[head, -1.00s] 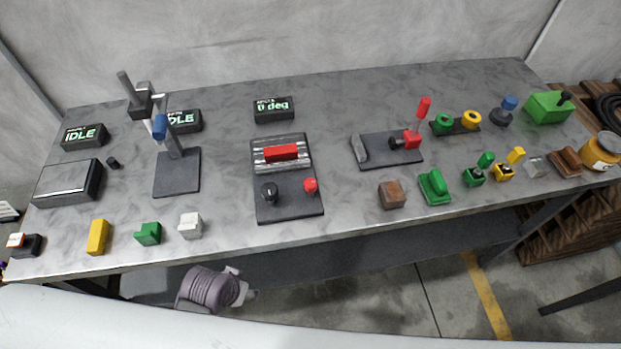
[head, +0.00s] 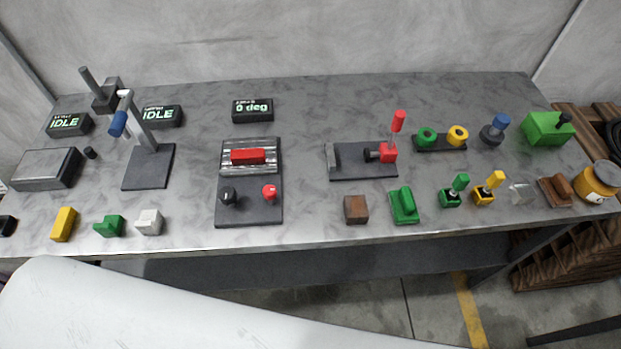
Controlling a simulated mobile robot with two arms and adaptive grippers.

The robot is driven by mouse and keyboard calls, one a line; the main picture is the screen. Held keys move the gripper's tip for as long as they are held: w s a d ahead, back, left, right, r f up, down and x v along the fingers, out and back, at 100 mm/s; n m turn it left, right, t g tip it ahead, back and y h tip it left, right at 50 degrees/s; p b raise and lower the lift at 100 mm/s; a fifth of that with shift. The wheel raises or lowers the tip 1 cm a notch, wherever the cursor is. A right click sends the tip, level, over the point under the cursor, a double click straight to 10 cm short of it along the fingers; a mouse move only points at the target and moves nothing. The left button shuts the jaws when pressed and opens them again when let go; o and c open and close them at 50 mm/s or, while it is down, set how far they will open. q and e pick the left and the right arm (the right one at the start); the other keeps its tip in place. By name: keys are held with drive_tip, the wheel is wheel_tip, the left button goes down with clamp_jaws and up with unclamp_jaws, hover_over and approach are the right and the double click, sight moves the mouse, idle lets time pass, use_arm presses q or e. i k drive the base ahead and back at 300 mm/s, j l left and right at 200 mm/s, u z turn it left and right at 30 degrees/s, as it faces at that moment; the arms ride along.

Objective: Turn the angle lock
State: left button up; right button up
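The angle fixture is a dark base plate (head: 249,211) near the middle of the bench in the head view. A ribbed silver block with a red bar (head: 248,156) sits on its far half. On its near half stand a black knob (head: 228,195) at left and a red knob (head: 269,192) at right. I cannot tell from the picture which knob is the angle lock. A display (head: 253,110) behind the fixture reads 0 deg. Neither of my grippers is in view.
A drill-press-like stand (head: 148,165) and a grey box (head: 46,169) are at left. A clamp plate with a red handle (head: 398,121) is at right. Small blocks, including a brown cube (head: 355,209), line the front edge. My white arm link covers the bottom left.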

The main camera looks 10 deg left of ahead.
sight(269, 191)
drive_tip(key=l+u, duration=0.25)
drive_tip(key=u, duration=0.2)
drive_tip(key=l+u, duration=0.25)
drive_tip(key=u, duration=0.2)
drive_tip(key=l+u, duration=0.4)
drive_tip(key=j+u, duration=0.1)
drive_tip(key=u, duration=0.25)
